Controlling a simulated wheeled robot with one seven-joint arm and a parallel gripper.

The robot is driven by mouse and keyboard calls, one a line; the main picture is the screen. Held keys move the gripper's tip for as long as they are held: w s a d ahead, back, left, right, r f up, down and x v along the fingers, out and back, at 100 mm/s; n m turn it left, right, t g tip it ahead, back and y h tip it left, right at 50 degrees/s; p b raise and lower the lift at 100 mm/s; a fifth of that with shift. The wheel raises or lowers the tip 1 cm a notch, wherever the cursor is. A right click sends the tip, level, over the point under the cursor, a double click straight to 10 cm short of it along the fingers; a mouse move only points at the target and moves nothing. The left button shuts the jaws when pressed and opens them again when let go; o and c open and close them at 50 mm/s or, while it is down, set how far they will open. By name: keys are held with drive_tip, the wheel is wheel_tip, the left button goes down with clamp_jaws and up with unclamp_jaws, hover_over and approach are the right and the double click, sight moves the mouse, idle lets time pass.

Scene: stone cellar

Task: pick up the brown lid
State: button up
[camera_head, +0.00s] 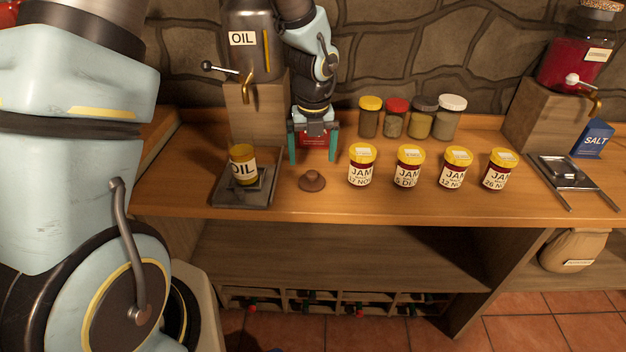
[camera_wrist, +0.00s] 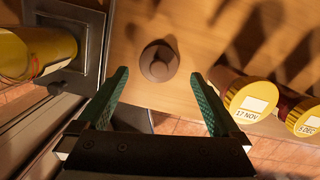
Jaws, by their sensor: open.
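The brown lid (camera_head: 312,181) is a small round disc with a knob on top. It lies on the wooden counter near its front edge, between the oil jar's tray and the first jam jar. In the wrist view the lid (camera_wrist: 159,62) sits beyond my fingertips, roughly in line with the gap between them. My gripper (camera_head: 313,157) is open and empty, pointing down over the counter, behind the lid. Its green fingers also show in the wrist view (camera_wrist: 162,85), spread apart and not touching the lid.
Several jam jars with yellow lids (camera_head: 362,165) stand right of the lid. A yellow-lidded oil jar (camera_head: 243,164) stands on a metal tray (camera_head: 261,198) to the left. Several small jars (camera_head: 393,122) stand at the back. The counter (camera_head: 335,205) around the lid is clear.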

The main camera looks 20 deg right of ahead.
sight(312, 172)
drive_tip(key=shift+f+p, duration=0.7)
drive_tip(key=shift+f, duration=2.3)
drive_tip(key=c, duration=1.1)
